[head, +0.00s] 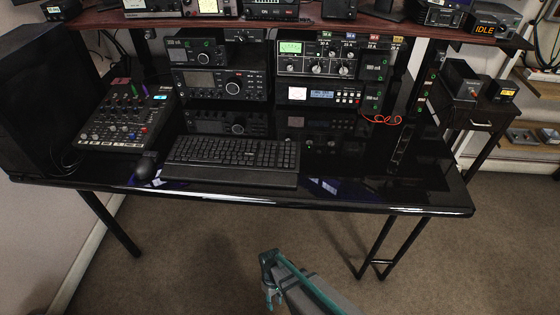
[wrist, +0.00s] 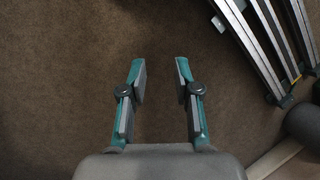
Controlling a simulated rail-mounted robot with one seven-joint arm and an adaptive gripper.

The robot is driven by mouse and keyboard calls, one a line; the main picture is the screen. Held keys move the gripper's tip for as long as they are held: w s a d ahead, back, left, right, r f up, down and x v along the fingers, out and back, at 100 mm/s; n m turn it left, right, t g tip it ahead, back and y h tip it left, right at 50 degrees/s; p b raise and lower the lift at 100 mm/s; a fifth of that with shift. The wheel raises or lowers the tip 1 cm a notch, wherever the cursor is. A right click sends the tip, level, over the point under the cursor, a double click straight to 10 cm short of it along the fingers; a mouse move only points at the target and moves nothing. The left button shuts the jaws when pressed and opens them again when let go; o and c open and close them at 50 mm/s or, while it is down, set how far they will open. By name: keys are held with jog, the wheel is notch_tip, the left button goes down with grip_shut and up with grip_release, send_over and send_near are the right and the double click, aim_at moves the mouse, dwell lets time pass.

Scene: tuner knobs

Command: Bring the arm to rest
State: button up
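My gripper (wrist: 160,72) shows in the wrist view with its two teal and grey fingers spread apart. Nothing is between them, only brown carpet beyond. In the head view my gripper (head: 268,275) is at the bottom centre, in front of the desk and clear of its front edge. The tuner with several knobs (head: 318,62) stands at the back right of the desk, far from the gripper. A radio with a large knob (head: 222,85) stands to its left.
The glossy black desk (head: 400,195) carries a keyboard (head: 232,155), a mouse (head: 146,165) and a mixer (head: 125,118). A red cable (head: 382,119) lies at the right. A shelf (head: 230,20) with more devices is above. Open carpet (head: 190,265) lies in front.

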jog(key=s+d+f+m+g+b, duration=0.15)
jog(key=s+d+m, duration=0.25)
jog(key=s+d, duration=0.45)
jog(key=s+d+m+g+b, duration=0.1)
jog(key=s+d+m+b, duration=0.3)
jog(key=d, duration=0.7)
notch_tip(320, 180, up, 14)
jog(key=s+p, duration=0.1)
jog(key=p, duration=1.3)
jog(key=shift+f, duration=0.1)
